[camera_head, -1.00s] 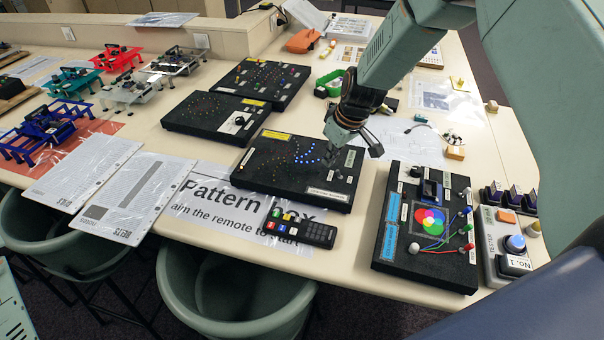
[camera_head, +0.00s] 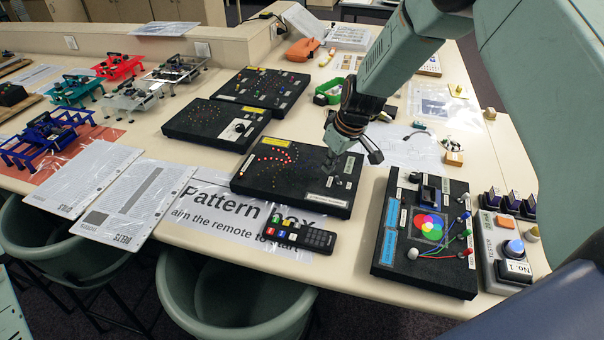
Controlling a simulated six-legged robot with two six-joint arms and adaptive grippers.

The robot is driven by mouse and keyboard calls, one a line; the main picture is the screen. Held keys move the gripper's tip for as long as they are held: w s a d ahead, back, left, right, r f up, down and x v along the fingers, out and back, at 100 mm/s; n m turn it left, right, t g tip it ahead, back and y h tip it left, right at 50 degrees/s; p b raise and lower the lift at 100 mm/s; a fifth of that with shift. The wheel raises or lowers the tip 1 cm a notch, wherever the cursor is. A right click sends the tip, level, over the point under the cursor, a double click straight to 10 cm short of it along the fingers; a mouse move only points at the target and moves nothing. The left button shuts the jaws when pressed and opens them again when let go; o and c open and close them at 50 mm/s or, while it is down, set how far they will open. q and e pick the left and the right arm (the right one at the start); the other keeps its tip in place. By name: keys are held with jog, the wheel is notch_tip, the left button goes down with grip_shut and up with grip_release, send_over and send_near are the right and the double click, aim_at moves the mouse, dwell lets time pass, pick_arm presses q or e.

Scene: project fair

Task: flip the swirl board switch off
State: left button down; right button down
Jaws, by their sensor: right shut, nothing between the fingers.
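The black swirl board (camera_head: 262,181) lies on the table in the middle of the view. My left gripper is not in view.
A black remote (camera_head: 301,237) lies in front of the board on the pattern box sheet (camera_head: 216,208). A board with a coloured disc (camera_head: 424,268) stands to the right. Two more black boards (camera_head: 215,122) (camera_head: 261,88) lie behind. My right arm covers the upper right.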

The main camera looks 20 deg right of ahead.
aim_at(326, 180)
jog(key=shift+w+f, duration=0.1)
jog(key=shift+w, duration=0.1)
jog(key=shift+s+f, duration=0.1)
jog(key=shift+s, duration=0.1)
jog(key=shift+f+b, duration=0.1)
jog(key=shift+b, duration=0.2)
jog(key=shift+w+f+b, duration=0.2)
jog(key=shift+f+b, duration=0.1)
jog(key=shift+f, duration=0.3)
jog(key=shift+s+f+b, duration=0.15)
jog(key=shift+b, duration=0.2)
jog(key=shift+f, duration=0.1)
jog(key=shift+f+b, duration=0.4)
jog(key=shift+f, duration=0.2)
